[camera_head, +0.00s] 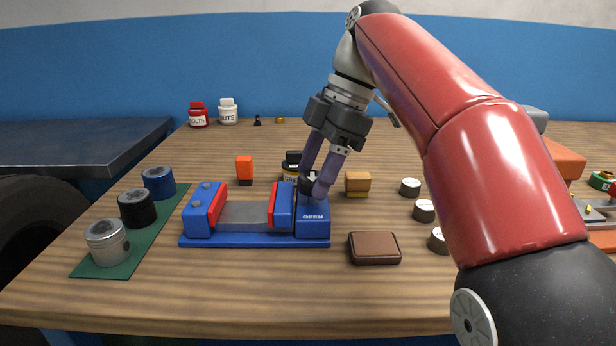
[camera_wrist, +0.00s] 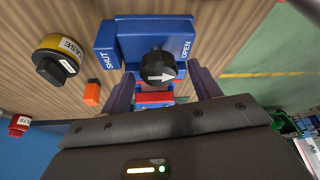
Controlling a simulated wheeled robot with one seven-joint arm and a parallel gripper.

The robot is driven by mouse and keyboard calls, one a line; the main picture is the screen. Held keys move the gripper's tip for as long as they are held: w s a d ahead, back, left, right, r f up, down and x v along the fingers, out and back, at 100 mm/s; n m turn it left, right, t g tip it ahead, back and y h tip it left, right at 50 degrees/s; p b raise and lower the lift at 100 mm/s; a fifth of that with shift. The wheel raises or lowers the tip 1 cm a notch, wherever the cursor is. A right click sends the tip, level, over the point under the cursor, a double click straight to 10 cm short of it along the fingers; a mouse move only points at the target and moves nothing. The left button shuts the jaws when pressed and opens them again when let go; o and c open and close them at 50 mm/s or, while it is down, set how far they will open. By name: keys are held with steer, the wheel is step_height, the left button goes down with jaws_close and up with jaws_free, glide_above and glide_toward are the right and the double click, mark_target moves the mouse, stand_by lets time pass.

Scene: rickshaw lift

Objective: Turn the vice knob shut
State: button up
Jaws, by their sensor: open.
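The blue vice (camera_head: 255,239) sits on the wooden bench, its red-lined jaws apart with a grey slide between them. Its black knob (camera_head: 308,184) is on the right-hand block, above the word OPEN. In the wrist view, the knob (camera_wrist: 155,66) carries a white arrow pointing right, to the OPEN side; SHUT is lettered on the left. My gripper (camera_head: 317,184) points down over the knob with its purple fingers open. In the wrist view, the fingers of my gripper (camera_wrist: 162,76) stand on either side of the knob, with gaps showing. Contact cannot be told.
A brown-topped block (camera_head: 374,247) lies right of the vice. An orange piece (camera_head: 244,168) and a tan block (camera_head: 358,182) stand behind. A yellow-banded tin (camera_wrist: 62,55) is nearby. Several round pots stand on a green mat (camera_head: 104,269) at left. The front bench is clear.

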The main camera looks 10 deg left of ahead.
steer(key=shift+f, duration=0.1)
steer(key=c, duration=1)
steer(key=shift+o, duration=0.2)
